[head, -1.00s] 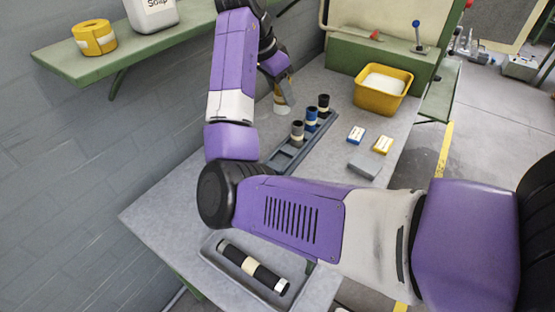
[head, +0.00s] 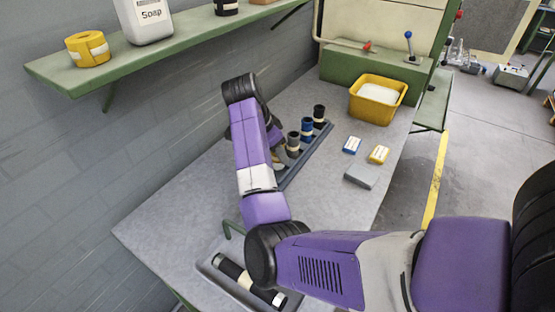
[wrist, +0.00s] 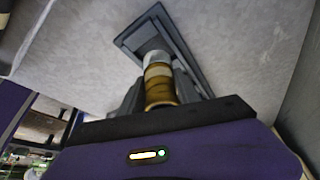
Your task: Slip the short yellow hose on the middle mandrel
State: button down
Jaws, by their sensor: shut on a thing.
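The short yellow hose, brownish-yellow with a cream band (wrist: 158,88), is in my gripper (wrist: 158,100) in the wrist view. The fingers are shut on it from both sides. A pale grey round part shows at its far end; I cannot tell whether it belongs to the hose. Behind it is the grey slotted rack (wrist: 142,36); I cannot tell the gap between them. In the head view my arm hides most of the gripper and hose near the rack (head: 289,180). I cannot make out the middle mandrel in either view.
Grey (head: 293,143), blue (head: 307,128) and black (head: 319,114) banded hoses stand in the rack. A tray (head: 206,268) holds a black hose (head: 230,267).

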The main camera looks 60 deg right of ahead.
jog(key=shift+f, duration=1.55)
jog(key=shift+f, duration=0.2)
jog(key=c, duration=0.9)
grip_release()
jog(key=shift+o, duration=0.2)
jog(key=shift+r, duration=0.1)
jog(key=v, duration=1.2)
